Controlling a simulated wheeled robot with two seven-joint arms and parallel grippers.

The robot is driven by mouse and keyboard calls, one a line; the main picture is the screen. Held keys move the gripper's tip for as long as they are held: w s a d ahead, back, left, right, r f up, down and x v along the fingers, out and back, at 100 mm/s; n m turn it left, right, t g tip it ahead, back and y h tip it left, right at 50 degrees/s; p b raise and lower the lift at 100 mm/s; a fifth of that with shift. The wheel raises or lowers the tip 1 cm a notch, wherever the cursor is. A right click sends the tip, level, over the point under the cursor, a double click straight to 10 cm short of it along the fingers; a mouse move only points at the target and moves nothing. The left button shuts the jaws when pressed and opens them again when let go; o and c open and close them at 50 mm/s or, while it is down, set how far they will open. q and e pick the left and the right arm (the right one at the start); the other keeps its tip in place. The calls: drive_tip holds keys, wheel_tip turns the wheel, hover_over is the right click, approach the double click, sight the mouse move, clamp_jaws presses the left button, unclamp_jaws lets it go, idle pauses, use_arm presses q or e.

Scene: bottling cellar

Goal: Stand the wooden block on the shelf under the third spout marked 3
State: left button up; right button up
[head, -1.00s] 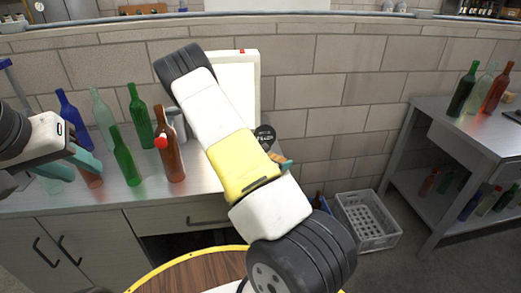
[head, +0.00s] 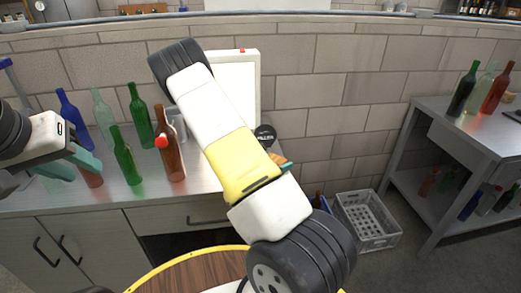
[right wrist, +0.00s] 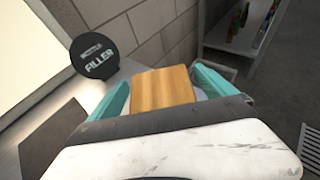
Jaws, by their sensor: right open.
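The wooden block (right wrist: 163,90) is light brown and lies between the two teal fingers of my right gripper (right wrist: 160,78) in the right wrist view. The fingers are open, one on each side of it; I cannot tell whether either touches it. In the head view my right arm hides most of that gripper (head: 284,162). My left gripper (head: 78,162) is open and empty at the far left, near the bottles. The filler shows as a white panel (head: 245,85) and a round black FILLER sign (right wrist: 95,56). Its shelf and numbered spouts are hidden or not in view.
Several glass bottles stand on the left of the counter (head: 105,195), including a red one with a red top (head: 172,150). A grey crate (head: 368,222) is on the floor. A metal table (head: 450,135) with bottles stands at the right.

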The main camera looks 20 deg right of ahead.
drive_tip(key=v, duration=0.9)
drive_tip(key=shift+a+r, duration=0.1)
drive_tip(key=shift+s+r, duration=0.2)
drive_tip(key=shift+r, duration=0.05)
drive_tip(key=s+r+m+g+y, duration=0.55)
drive_tip(key=s+r+m, duration=0.65)
drive_tip(key=m, duration=0.3)
drive_tip(key=s+a+r+m+t+y, duration=0.2)
drive_tip(key=s+a+r+m+y, duration=0.2)
drive_tip(key=a+r, duration=0.3)
drive_tip(key=s+a+r+m+t+y, duration=0.2)
drive_tip(key=s+a+r+m+y, duration=0.2)
drive_tip(key=a+r, duration=0.3)
drive_tip(key=shift+a+r+m, duration=0.3)
drive_tip(key=shift+r+m, duration=0.1)
drive_tip(key=shift+r, duration=0.6)
drive_tip(key=shift+s+t, duration=0.1)
drive_tip(key=shift+t, duration=0.15)
drive_tip(key=shift+c, duration=0.2)
